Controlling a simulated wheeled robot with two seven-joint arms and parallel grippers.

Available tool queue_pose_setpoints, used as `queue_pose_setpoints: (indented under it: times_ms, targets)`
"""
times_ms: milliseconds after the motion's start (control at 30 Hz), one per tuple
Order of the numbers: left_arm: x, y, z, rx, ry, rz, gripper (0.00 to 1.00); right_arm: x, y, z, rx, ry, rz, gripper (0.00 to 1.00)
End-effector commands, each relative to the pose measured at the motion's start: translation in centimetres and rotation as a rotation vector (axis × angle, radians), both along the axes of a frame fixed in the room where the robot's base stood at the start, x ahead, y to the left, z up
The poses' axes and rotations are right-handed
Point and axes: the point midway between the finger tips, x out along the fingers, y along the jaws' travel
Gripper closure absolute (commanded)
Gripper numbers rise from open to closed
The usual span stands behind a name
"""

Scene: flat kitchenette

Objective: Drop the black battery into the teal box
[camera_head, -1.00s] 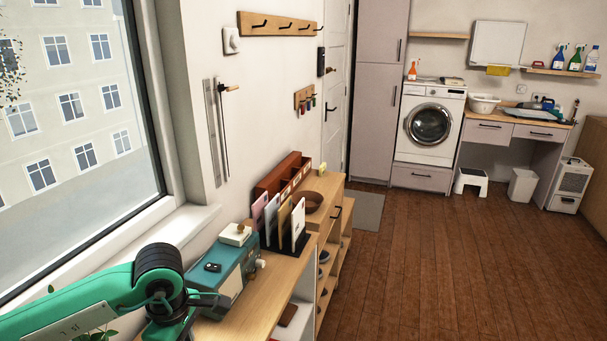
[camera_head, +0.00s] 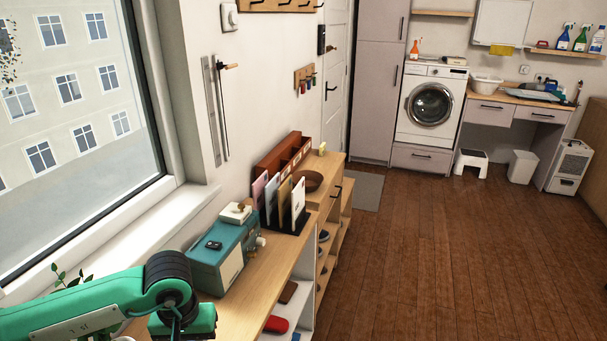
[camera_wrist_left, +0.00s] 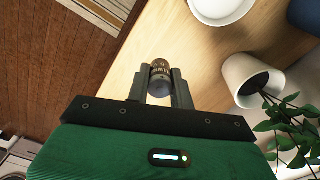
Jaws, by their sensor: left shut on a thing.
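The teal box (camera_head: 235,238) stands on the wooden sideboard under the window. A small dark object (camera_head: 213,245) and a white block (camera_head: 236,212) rest on its top. My left gripper (camera_wrist_left: 160,80) is shut on a small cylindrical battery (camera_wrist_left: 160,70), seen nearly end-on, dark with a brownish printed band. The wrist view shows it above a wooden surface. In the head view only my green gripper body shows, low and nearer than the teal box; its fingers and the battery are hidden. My right gripper is not in view.
A letter rack (camera_head: 290,210) with upright cards stands behind the teal box. A potted plant (camera_wrist_left: 250,75) and a white bowl (camera_wrist_left: 222,8) are near my left gripper in the wrist view.

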Motion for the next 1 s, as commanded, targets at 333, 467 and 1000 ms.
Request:
queue_pose_setpoints:
  times_ms: [333, 467, 1000]
  targets:
    - [-0.17, -0.04, -0.40, 0.000, 0.000, -0.114, 1.00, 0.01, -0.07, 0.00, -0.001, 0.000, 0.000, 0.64]
    - [-0.17, -0.04, -0.40, 0.000, 0.000, -0.113, 1.00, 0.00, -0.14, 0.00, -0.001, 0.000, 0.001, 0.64]
    - [-0.09, -0.05, -0.29, 0.000, -0.001, -0.106, 1.00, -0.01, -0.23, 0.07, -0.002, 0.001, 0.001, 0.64]
